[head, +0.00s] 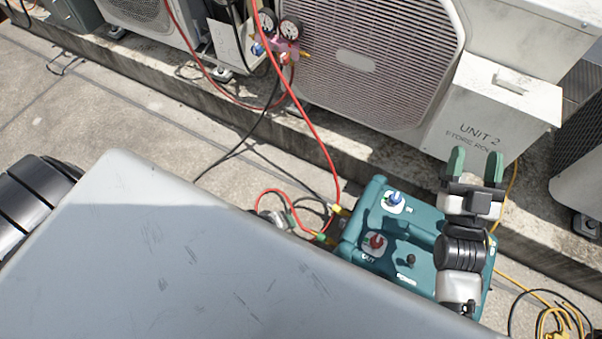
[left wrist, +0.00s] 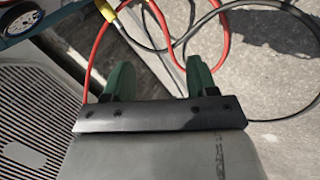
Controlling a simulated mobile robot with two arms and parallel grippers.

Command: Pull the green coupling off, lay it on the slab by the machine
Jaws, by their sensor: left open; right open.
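The teal machine (head: 418,222) stands on the slab (head: 185,140), with a blue-capped and a red-capped port on top. A small green coupling (head: 320,238) shows at its left side, by the red hose end; a yellow coupling (head: 335,210) is just above it. My right gripper (head: 476,167) is open and empty over the machine's right part. My left gripper (left wrist: 155,82) is open in the left wrist view, with nothing visible between its fingers. A yellow fitting (left wrist: 107,10) and a red hose lie beyond it there. I cannot make out the green coupling in that view.
A red hose (head: 315,135) and a black hose (head: 240,145) run down from the gauge manifold (head: 282,45). Condensers (head: 365,60) and a box marked UNIT 2 (head: 497,105) line the raised kerb. Yellow cable (head: 550,300) lies at lower right.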

